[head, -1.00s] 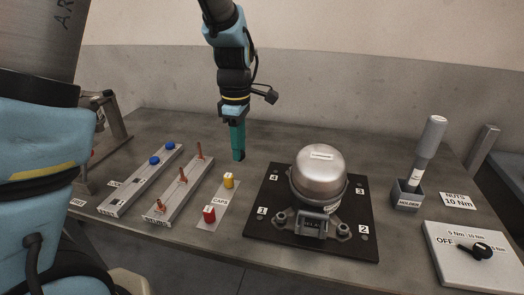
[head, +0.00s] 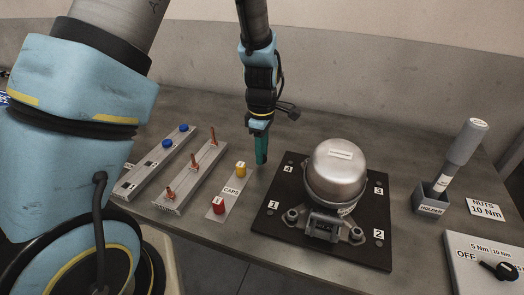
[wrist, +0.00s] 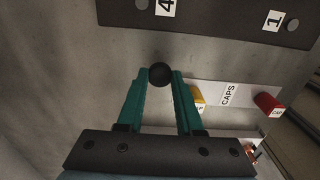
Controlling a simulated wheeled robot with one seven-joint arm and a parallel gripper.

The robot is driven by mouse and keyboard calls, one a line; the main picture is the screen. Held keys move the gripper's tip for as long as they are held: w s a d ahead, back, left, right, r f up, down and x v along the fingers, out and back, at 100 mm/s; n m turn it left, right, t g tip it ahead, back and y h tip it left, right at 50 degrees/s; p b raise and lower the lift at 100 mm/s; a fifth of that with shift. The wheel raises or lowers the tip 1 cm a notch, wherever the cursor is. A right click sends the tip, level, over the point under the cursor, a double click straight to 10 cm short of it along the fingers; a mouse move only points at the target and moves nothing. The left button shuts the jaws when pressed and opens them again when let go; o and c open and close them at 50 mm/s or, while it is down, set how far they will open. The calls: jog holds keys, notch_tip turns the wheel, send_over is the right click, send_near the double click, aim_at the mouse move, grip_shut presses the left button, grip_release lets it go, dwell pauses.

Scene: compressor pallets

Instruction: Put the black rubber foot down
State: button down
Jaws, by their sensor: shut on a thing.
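My gripper (head: 261,160) hangs over the table between the caps strip and the compressor's base plate. In the wrist view its teal fingers (wrist: 159,80) are shut on a round black rubber foot (wrist: 160,74) at their tips. In the head view the foot is too small or hidden to make out. The gap between the foot and the table cannot be told exactly.
The dark plate (head: 270,219), numbered 1 to 4, carries a silver compressor (head: 337,170) to the right. The caps strip (head: 222,197) holds a red cap (head: 219,205) and a yellow cap (head: 240,169). Two grey racks, a holder (head: 430,198) and a switch box (head: 462,244) stand around.

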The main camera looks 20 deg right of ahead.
jog(key=shift+f, duration=0.4)
jog(key=shift+f, duration=0.1)
jog(key=c, duration=0.6)
grip_release()
jog(key=shift+o, duration=0.2)
notch_tip(320, 180, up, 12)
jog(key=b, duration=0.3)
jog(key=s+a+m+t, duration=0.1)
jog(key=a+m, duration=0.9)
jog(key=a, duration=1.9)
jog(key=shift+a+f+m+t, duration=0.3)
jog(key=shift+a+f, duration=0.1)
jog(key=shift+f, duration=0.05)
jog(key=shift+s, duration=0.1)
